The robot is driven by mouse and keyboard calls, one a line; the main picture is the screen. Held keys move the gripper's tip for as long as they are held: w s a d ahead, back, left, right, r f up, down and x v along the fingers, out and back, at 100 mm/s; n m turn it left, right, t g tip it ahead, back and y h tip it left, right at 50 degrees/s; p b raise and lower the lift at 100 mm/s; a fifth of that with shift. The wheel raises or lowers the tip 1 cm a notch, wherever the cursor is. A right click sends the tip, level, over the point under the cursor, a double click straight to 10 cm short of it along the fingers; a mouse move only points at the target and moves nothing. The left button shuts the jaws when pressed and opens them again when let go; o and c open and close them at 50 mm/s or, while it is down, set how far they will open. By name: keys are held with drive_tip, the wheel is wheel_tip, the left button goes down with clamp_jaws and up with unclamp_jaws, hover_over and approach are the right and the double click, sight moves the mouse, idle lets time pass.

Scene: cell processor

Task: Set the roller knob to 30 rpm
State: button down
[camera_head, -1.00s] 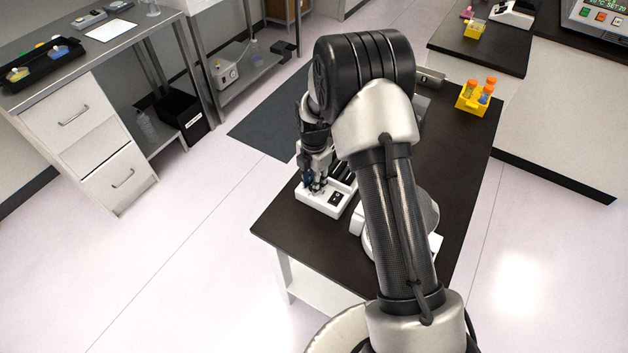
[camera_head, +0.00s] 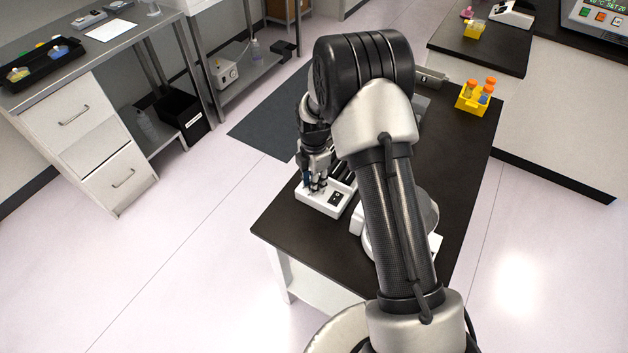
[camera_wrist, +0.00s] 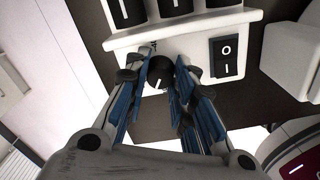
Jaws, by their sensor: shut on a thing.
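The roller device (camera_head: 314,203) is a white unit on the dark bench, with black rollers behind its front panel. In the wrist view its white panel (camera_wrist: 186,47) shows a round black knob (camera_wrist: 160,72) with a white pointer line, and a black rocker switch (camera_wrist: 226,58) to the right. My gripper (camera_head: 315,187) is over the left part of the panel. In the wrist view my gripper (camera_wrist: 158,82) has its blue-padded fingers on both sides of the knob, shut on it. The pointer line slants down-left; the dial markings are too small to read.
The black bench (camera_head: 275,235) also holds a yellow rack (camera_head: 472,104) with orange-capped tubes at its far end. A white round-based device (camera_head: 376,240) stands to the right of the roller, partly behind my arm. Open floor lies left of the bench.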

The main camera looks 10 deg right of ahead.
drive_tip(key=shift+m, duration=0.9)
idle(1.5)
idle(0.4)
drive_tip(key=c, duration=1.3)
unclamp_jaws()
drive_tip(key=shift+r, duration=0.1)
drive_tip(key=shift+r, duration=3.95)
drive_tip(key=shift+c, duration=0.2)
